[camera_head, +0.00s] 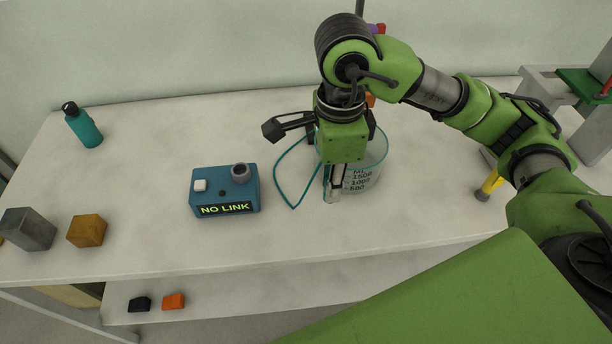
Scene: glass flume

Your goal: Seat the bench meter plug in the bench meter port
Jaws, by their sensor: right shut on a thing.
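The bench meter is a blue box (225,191) on the table, left of centre. Its lit display reads "NO LINK". My right gripper (333,195) points down, to the right of the meter and in front of a glass beaker. It is shut on a small pale grey piece, apparently the bench meter plug, mostly hidden by the fingers. A teal cable (281,189) loops down to the table between meter and gripper; its ends are hidden behind the gripper. My left gripper is not in view.
The glass beaker (372,167) stands close behind the right gripper. A yellow-and-grey object (489,184) is at right. Table room around the meter is clear.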

